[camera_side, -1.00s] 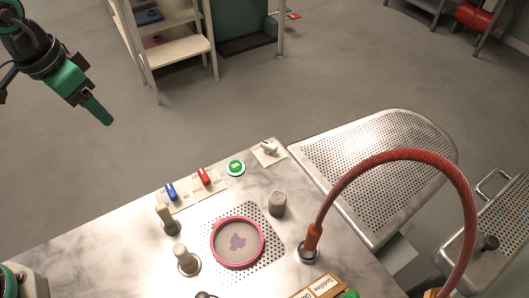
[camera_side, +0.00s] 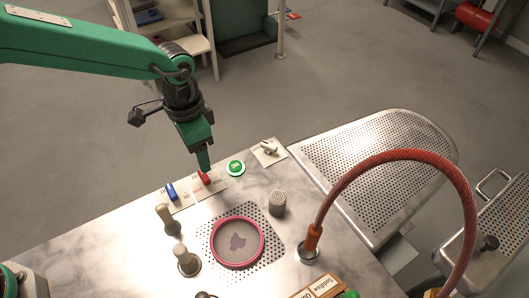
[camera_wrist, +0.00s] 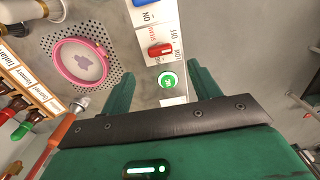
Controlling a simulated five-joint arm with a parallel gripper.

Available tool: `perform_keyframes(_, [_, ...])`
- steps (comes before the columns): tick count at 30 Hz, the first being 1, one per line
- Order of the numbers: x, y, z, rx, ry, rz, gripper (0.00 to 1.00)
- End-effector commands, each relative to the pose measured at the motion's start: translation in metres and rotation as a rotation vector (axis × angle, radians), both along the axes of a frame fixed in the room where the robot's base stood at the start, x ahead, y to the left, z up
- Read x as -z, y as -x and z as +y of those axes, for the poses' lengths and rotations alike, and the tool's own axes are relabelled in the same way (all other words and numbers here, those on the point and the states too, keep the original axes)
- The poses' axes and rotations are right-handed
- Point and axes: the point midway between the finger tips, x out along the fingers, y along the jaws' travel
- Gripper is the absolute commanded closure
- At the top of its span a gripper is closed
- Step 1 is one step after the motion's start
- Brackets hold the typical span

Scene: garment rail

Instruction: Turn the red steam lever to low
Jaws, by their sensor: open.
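The red steam lever (camera_side: 204,177) stands on a white labelled plate on the marble top, just right of a blue lever (camera_side: 170,191). In the wrist view the red lever (camera_wrist: 160,49) lies across its plate, beyond my fingertips; I cannot tell for certain which setting it is at. My gripper (camera_side: 205,168) points down at the red lever in the side view, its fingers partly in front of it. In the wrist view my gripper (camera_wrist: 163,78) is open and empty, its two green fingers wide apart with the green button (camera_wrist: 168,80) showing between them.
A pink-rimmed disc (camera_side: 237,242) lies on a perforated patch. Pale knobs (camera_side: 186,261), a grey ribbed knob (camera_side: 278,204) and a white switch (camera_side: 268,147) stand nearby. An orange hose (camera_side: 400,157) arches at the right. Open space lies above the marble.

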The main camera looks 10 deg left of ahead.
Motion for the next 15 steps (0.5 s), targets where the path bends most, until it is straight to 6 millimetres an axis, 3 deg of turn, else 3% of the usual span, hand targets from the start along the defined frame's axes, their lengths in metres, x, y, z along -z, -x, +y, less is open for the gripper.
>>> perform_keyframes(8, [0.004,0.000,0.000,0.001,-0.001,0.001,0.38])
perform_keyframes(15, [0.023,0.000,0.000,0.000,-0.001,0.001,0.38])
